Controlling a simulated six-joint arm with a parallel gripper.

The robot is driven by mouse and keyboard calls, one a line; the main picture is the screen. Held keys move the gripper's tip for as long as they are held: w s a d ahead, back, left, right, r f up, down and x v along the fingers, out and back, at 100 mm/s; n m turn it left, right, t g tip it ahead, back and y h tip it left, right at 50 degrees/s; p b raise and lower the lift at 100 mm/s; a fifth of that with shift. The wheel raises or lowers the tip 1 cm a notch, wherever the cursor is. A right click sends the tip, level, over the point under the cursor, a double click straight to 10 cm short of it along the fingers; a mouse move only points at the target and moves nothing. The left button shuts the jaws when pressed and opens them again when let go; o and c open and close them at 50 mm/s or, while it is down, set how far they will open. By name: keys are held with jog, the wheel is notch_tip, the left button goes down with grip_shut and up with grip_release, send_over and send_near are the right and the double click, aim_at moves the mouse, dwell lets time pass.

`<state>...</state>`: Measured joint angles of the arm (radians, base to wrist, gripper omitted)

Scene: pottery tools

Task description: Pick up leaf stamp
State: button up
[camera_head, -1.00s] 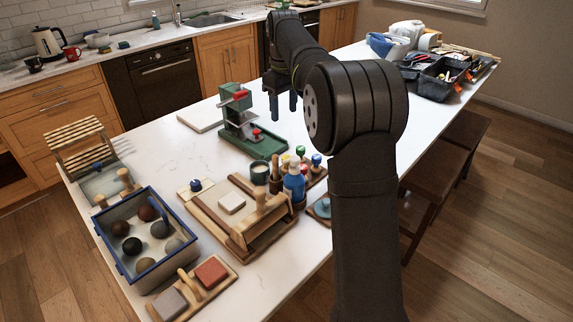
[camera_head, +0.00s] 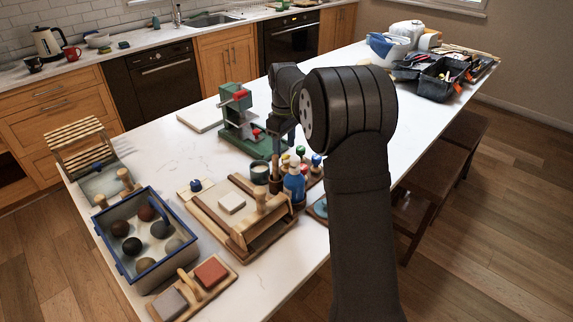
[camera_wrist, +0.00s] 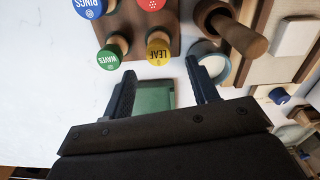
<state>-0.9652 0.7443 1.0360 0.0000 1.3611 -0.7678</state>
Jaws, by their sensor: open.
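The leaf stamp (camera_wrist: 157,55) has a yellow top lettered LEAF and stands in a wooden stamp holder in the wrist view. Beside it are a green WAVES stamp (camera_wrist: 109,57), a blue RINGS stamp (camera_wrist: 90,8) and a red stamp (camera_wrist: 152,4). In the head view several coloured stamp tops (camera_head: 316,160) show behind the blue bottle, partly hidden. My gripper (camera_wrist: 165,78) is open and empty, its fingers short of the leaf stamp, which lies just beyond and slightly left of the gap's middle. In the head view the gripper is partly hidden by my arm.
A green press (camera_head: 238,125) stands just behind the stamps. A blue bottle (camera_head: 294,182) and a pale-filled cup (camera_head: 260,172) are close by. A slab board (camera_head: 215,208) and a blue-rimmed bin of clay balls (camera_head: 110,253) lie leftward.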

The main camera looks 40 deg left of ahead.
aim_at(286, 157)
jog(key=f, duration=0.5)
jog(key=shift+d+f, duration=0.1)
jog(key=shift+d, duration=0.25)
jog(key=shift+c, duration=0.2)
jog(key=c, duration=1)
